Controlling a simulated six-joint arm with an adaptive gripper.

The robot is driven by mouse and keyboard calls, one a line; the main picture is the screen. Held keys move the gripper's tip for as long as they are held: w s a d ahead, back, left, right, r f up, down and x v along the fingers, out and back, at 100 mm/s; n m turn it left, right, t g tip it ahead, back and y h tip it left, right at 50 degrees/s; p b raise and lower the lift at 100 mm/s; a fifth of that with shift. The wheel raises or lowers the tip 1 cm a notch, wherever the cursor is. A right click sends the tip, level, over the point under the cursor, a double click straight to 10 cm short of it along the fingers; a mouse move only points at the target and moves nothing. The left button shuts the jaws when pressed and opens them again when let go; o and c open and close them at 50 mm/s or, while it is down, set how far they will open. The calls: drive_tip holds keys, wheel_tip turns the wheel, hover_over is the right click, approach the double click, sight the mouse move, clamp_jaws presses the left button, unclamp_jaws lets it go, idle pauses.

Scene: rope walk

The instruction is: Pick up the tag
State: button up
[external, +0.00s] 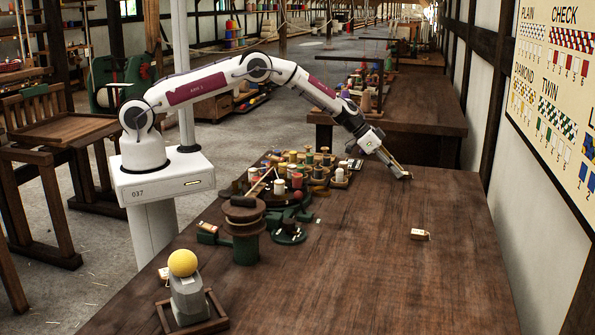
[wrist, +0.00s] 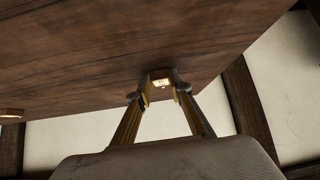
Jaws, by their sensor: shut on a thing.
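My gripper (external: 404,176) reaches down to the far part of the dark wooden table, near its right edge. In the wrist view its two fingers (wrist: 160,88) come together on a small tag (wrist: 160,82) with a pale, marked face. The fingers cover the tag's sides. In the external view the tag is mostly hidden at the fingertips, and I cannot tell whether it touches the table. Another small block-like tag (external: 420,234), with a pale face and brown edges, lies apart on the table, nearer the camera.
Several thread spools (external: 310,165) crowd the table left of my gripper. A dark green spool stand (external: 245,230) and a yellow ball on a grey holder (external: 183,264) stand nearer the camera. The table's right half is mostly clear; a wall runs along the right.

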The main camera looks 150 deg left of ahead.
drive_tip(key=shift+r, duration=0.1)
wheel_tip(320, 180, up, 10)
idle(0.6)
drive_tip(key=shift+w, duration=0.1)
idle(0.7)
